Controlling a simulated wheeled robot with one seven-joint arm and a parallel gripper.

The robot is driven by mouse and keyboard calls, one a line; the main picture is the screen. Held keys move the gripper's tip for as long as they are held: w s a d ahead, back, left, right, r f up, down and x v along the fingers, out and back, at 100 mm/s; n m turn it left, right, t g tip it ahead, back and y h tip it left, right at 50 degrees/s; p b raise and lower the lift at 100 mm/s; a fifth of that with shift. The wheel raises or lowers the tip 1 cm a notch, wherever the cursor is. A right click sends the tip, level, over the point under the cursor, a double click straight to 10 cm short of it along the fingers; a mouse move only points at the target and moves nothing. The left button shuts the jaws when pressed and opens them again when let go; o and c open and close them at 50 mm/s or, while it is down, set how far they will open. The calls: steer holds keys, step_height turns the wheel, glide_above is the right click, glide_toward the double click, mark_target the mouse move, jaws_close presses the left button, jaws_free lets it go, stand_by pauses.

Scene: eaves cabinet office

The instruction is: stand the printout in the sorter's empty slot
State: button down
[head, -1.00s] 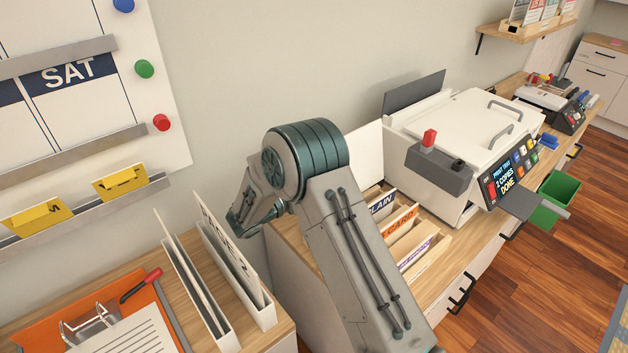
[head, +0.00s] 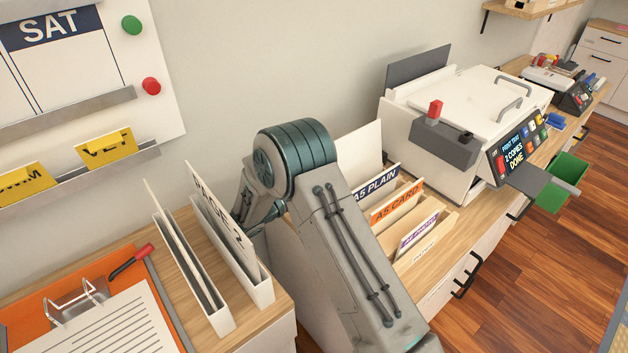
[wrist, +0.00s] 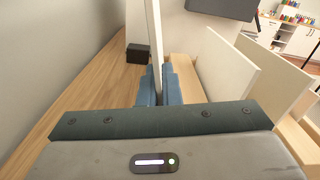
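The printout, a white sheet marked "PAGE 2" (head: 213,205), stands upright and slightly tilted at the right-hand slot of the white sorter (head: 262,292) in the head view. Its lower part is behind the slot's wall; I cannot tell whether it touches the bottom. The left-hand slot (head: 222,318) also shows a white sheet (head: 170,225). My gripper (wrist: 160,84) has its blue fingers close on both sides of the printout, seen edge-on as a thin white strip (wrist: 153,35) in the wrist view. In the head view my arm hides most of the gripper.
Right of my arm is a wooden paper rack (head: 425,250) with labelled A5 dividers, then a white printer (head: 470,110). An orange clipboard (head: 25,320) lies left of the sorter. The wall board (head: 60,60) is behind. A small black box (wrist: 137,53) sits ahead in the wrist view.

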steer(key=shift+f, duration=0.15)
steer(key=c, duration=1.2)
jaws_free()
steer(key=shift+c, duration=0.2)
